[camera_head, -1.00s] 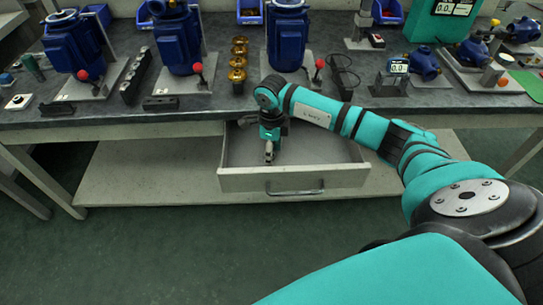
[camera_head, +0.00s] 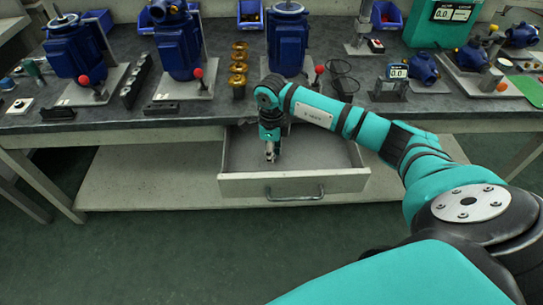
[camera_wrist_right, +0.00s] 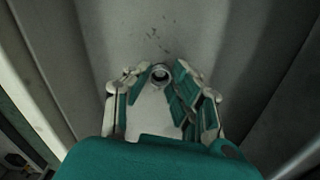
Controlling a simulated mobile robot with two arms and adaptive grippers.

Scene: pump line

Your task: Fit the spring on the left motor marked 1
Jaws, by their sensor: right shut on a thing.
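My right gripper (camera_head: 270,155) points down into an open drawer (camera_head: 292,185) under the bench. In the right wrist view its fingertips (camera_wrist_right: 160,78) are close together around a small round metal ring, which looks like the end of the spring (camera_wrist_right: 160,72); the rest of it is hidden. The leftmost blue motor (camera_head: 72,50) stands upright on a plate at the back left of the bench. Other blue motors stand in the middle (camera_head: 178,45) and farther right (camera_head: 287,40). I cannot read a mark 1 on any. My left gripper is out of view.
A red-topped lever (camera_head: 197,73) stands beside the middle motor. A small display (camera_head: 397,72) and a cable (camera_head: 343,75) lie to the right. The drawer around my gripper looks otherwise empty.

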